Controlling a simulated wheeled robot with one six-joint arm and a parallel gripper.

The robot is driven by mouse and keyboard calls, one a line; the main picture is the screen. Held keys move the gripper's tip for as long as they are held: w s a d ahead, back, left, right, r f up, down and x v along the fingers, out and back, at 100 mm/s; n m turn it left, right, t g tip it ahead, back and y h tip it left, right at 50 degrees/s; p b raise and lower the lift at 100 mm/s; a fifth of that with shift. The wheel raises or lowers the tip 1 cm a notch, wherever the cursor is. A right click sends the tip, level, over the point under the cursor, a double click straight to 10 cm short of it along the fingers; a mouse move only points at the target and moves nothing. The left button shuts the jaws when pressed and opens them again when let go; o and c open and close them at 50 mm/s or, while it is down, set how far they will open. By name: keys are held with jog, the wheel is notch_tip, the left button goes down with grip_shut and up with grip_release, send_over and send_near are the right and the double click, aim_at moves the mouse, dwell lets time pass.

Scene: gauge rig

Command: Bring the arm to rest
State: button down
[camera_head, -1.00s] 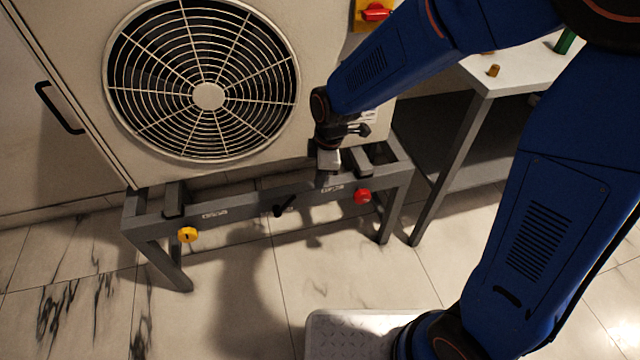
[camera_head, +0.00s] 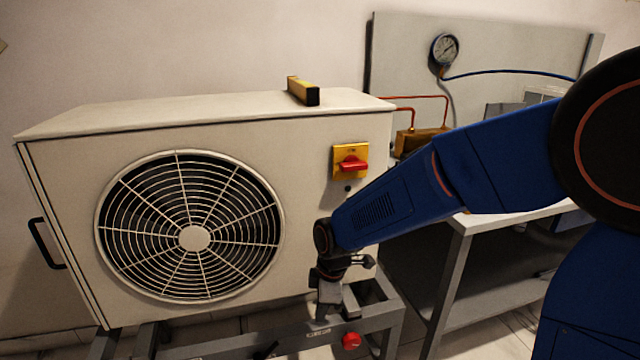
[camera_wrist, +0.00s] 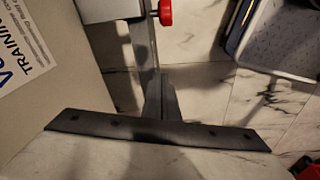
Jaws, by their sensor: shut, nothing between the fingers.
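My arm is blue and reaches in from the right in the head view, bent down at the wrist. My gripper (camera_head: 328,306) hangs pointing down in front of the lower right corner of the cream fan unit (camera_head: 300,160), close to the grey stand (camera_head: 375,318). It looks small and dark there, with its fingers together and nothing held. I cannot tell from this view whether it touches the stand.
A red knob (camera_head: 351,340) is on the stand near my gripper; it also shows in the wrist view (camera_wrist: 165,12). A workbench (camera_head: 465,222) with a gauge (camera_head: 445,49) stands behind right.

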jog(key=s+d+r+m+t, duration=0.1)
jog(key=s+d+r+m, duration=0.2)
jog(key=d+r+m, duration=0.45)
jog(key=s+d+r+m+t, duration=0.1)
jog(key=s+d+r+m, duration=0.2)
jog(key=d, duration=0.7)
jog(key=s+d+r+m+t+h, duration=0.1)
jog(key=s+d+r+m+t, duration=0.1)
jog(key=s+d+r+m, duration=0.3)
jog(key=shift+s+d+m+h, duration=0.3)
jog(key=shift+s+d+m, duration=1.15)
jog(key=shift+s+d, duration=2.25)
jog(key=shift+s+a, duration=0.45)
jog(key=shift+a, duration=0.05)
